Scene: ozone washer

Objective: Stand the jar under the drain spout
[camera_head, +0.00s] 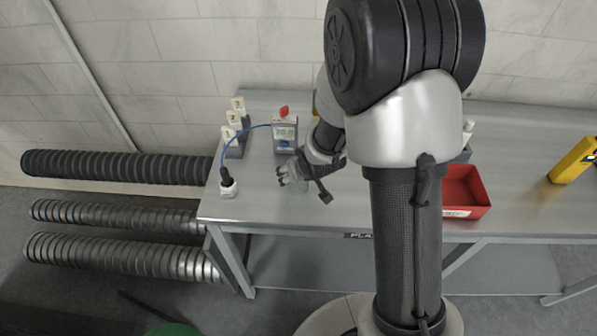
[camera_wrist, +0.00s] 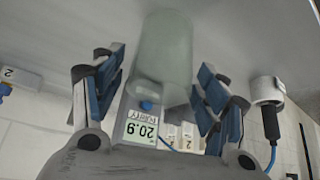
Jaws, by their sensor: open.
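The jar is a clear, pale green glass cylinder (camera_wrist: 162,55). In the wrist view it stands out between and beyond the two fingers of my gripper (camera_wrist: 155,72), with a visible gap on the left and a narrower one on the right. My gripper is open. In the head view my gripper (camera_head: 291,178) is low over the left part of the bench, and the jar (camera_head: 299,187) shows faintly at its fingers. Whether the fingers touch the jar cannot be told. I cannot make out the drain spout; my arm hides part of the bench.
A grey meter reading 20.9 (camera_head: 285,135) stands behind my gripper, its blue cable running to a white pot (camera_head: 228,188). Numbered white blocks (camera_head: 234,118) stand back left. A red bin (camera_head: 465,189) and yellow device (camera_head: 575,161) are right. The front left bench (camera_head: 250,212) is clear.

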